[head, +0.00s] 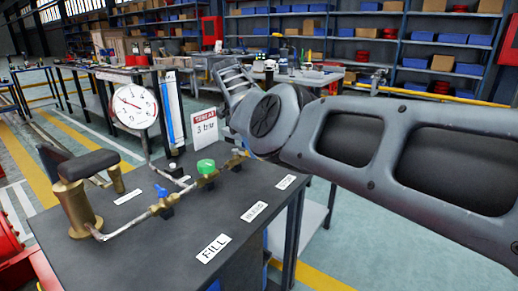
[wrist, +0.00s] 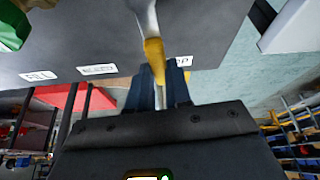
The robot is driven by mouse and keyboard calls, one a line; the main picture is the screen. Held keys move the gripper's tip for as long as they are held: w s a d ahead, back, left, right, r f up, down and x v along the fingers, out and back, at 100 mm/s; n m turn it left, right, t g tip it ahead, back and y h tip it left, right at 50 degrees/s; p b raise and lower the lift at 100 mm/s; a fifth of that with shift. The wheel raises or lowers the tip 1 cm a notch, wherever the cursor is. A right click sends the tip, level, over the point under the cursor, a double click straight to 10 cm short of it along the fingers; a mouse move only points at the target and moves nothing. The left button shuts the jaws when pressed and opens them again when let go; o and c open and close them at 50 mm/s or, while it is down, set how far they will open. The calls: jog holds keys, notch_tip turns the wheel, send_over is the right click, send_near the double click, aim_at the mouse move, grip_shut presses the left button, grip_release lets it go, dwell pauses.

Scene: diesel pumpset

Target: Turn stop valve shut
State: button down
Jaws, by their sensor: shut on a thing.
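In the head view my arm hides my gripper and most of the stop valve; only a bit of yellow fitting (head: 240,152) shows at the end of the pipe. The stop label (head: 287,182) lies on the dark bench top. How far the lever is turned I cannot tell.
A green-knobbed valve (head: 206,166) and a blue-handled valve (head: 161,191) sit on the same pipe to the left. A brass pump (head: 77,208), a dial gauge (head: 133,106) and a 3 bar sign (head: 204,127) stand on the bench. Open floor lies right of the bench.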

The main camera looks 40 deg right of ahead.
jog(key=shift+s+a+m+y, duration=0.1)
jog(key=shift+a+m+y, duration=0.25)
jog(key=shift+m, duration=0.35)
jog(key=shift+a, duration=0.15)
jog(key=c, duration=1)
grip_release()
jog(key=shift+c, duration=0.2)
jog(key=shift+r+p, duration=0.1)
jog(key=shift+p, duration=0.25)
